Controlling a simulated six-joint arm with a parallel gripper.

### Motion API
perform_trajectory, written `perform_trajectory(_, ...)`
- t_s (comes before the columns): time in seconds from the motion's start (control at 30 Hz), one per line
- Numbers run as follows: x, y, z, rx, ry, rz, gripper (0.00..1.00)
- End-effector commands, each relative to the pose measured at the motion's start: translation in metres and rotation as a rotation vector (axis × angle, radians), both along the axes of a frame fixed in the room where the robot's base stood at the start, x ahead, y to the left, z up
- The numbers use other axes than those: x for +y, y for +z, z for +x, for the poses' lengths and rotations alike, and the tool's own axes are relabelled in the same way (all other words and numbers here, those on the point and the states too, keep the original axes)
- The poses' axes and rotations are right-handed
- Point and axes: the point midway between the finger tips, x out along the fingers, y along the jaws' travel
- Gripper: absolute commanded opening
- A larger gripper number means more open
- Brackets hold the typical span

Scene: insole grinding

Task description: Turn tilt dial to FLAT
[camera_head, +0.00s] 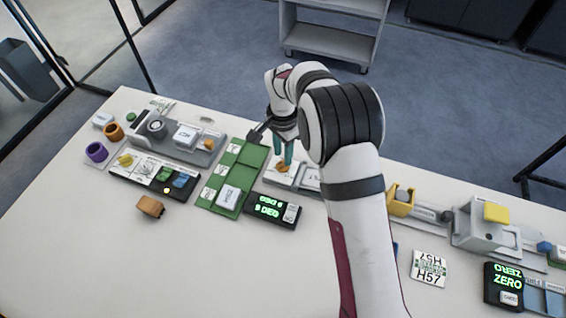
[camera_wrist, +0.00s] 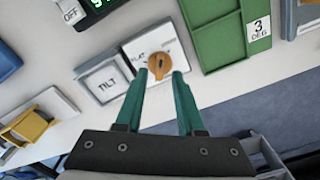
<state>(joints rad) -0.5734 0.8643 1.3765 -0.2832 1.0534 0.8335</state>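The tilt dial (camera_wrist: 160,66) is a round orange knob on a white plate (camera_wrist: 142,44) marked "FLAT", with more lettering partly hidden. A plate labelled "TILT" (camera_wrist: 107,82) is beside it. In the head view the dial (camera_head: 282,168) shows partly, below my fingertips. My gripper (camera_head: 288,152) points down over it. In the wrist view my gripper's teal fingers (camera_wrist: 160,76) are apart, one on each side of the knob. I cannot tell whether they touch it. The dial's pointer direction is unclear.
A green tray (camera_wrist: 218,47) with a "3 DEG" label stands close to the dial. A black display (camera_head: 270,208) with green digits is in front. A yellow-grey fixture (camera_head: 482,228) and a "ZERO" display (camera_head: 504,284) stand to the right. The table's front left is mostly clear.

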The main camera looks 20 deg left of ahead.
Motion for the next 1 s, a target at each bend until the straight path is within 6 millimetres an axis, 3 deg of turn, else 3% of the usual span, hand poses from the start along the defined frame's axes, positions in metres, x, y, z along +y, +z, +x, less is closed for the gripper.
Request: perform_trajectory(1.0,0.0,-0.026,0.0,0.001,-0.001,0.0,0.38)
